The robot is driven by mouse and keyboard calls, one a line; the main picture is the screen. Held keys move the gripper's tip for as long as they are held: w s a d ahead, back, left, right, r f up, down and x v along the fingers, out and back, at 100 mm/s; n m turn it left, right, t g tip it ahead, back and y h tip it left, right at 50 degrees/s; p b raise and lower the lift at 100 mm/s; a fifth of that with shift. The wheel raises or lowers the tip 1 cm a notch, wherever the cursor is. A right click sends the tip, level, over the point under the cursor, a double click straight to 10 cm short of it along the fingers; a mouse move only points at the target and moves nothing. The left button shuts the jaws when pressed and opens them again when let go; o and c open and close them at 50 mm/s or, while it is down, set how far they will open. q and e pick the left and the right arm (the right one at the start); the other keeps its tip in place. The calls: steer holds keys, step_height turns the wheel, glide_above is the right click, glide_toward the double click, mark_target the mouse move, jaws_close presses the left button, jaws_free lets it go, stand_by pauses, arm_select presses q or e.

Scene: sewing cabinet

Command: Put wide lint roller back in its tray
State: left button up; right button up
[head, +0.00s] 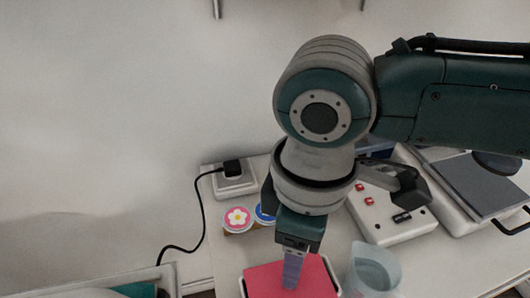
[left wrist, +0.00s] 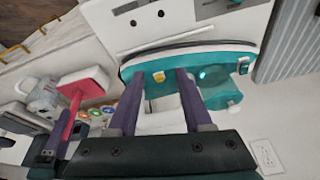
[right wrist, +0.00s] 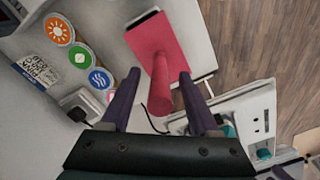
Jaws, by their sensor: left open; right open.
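The wide lint roller seems to be the red piece with a broad flat head and a round handle (right wrist: 163,98) in the right wrist view. It also shows in the left wrist view (left wrist: 86,82), and its flat red top (head: 285,279) shows at the bottom of the head view. A pale rim shows along its edge; I cannot tell whether that is its tray. My right gripper (head: 291,284) is over it, open, with the handle between its fingers (right wrist: 158,85) in the right wrist view. My left gripper (left wrist: 155,76) is open and empty in its own view, outside the head view.
Round colored lids (head: 237,218), a clear cup (head: 374,268), a white box with red buttons (head: 388,212) and a power socket (head: 233,179) stand close by on the tabletop.

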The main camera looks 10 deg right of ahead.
step_height(320, 180, up, 10)
steer(key=shift+p, duration=0.6)
